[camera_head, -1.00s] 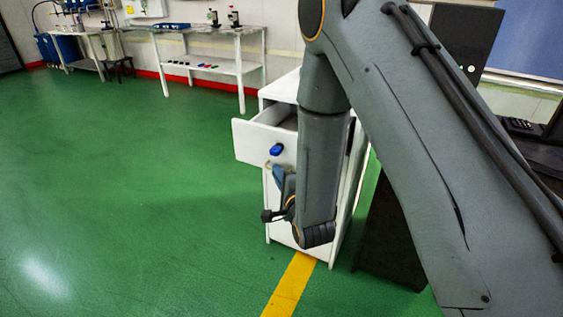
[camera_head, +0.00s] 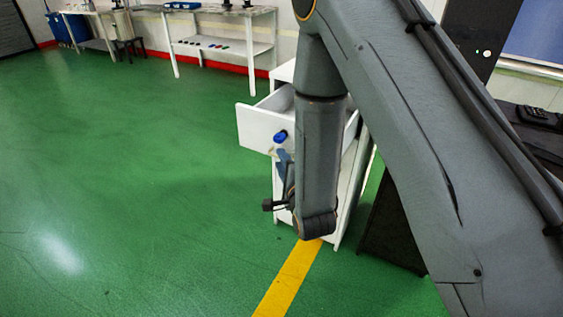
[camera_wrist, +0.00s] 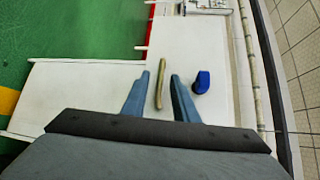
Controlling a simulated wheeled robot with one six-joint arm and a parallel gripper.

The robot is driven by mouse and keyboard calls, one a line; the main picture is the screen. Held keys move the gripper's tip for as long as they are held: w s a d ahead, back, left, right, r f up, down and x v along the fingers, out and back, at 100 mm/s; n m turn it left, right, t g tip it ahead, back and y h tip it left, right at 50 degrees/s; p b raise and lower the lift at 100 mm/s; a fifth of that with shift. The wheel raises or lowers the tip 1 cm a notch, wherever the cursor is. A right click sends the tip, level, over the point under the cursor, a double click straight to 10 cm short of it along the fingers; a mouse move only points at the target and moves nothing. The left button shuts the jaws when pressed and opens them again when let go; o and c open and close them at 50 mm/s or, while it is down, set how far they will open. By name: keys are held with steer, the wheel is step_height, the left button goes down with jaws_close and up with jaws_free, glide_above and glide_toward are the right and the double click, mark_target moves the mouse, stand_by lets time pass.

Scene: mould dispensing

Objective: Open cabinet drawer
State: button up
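The white cabinet (camera_head: 346,192) stands below and behind my arm, which hides much of it. Its top drawer (camera_head: 258,128) is pulled out, with the inside partly visible. A blue knob-like piece (camera_head: 280,136) sits on the drawer front and also shows in the wrist view (camera_wrist: 201,82). A tan bar handle (camera_wrist: 161,88) is on the white front in the wrist view. My gripper (camera_wrist: 160,74) is open, with one blue-grey finger on each side of the handle and visible gaps. In the head view only part of my gripper (camera_head: 283,165) shows beside my arm.
A dark box-like unit (camera_head: 392,225) stands right of the cabinet. A white shelf table (camera_head: 222,48) is at the back wall. Green floor (camera_head: 130,180) to the left is clear, with a yellow floor stripe (camera_head: 287,283) in front of the cabinet.

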steer(key=v, duration=0.7)
steer(key=shift+s+b, duration=0.35)
steer(key=shift+d+r, duration=0.1)
steer(key=shift+d, duration=0.1)
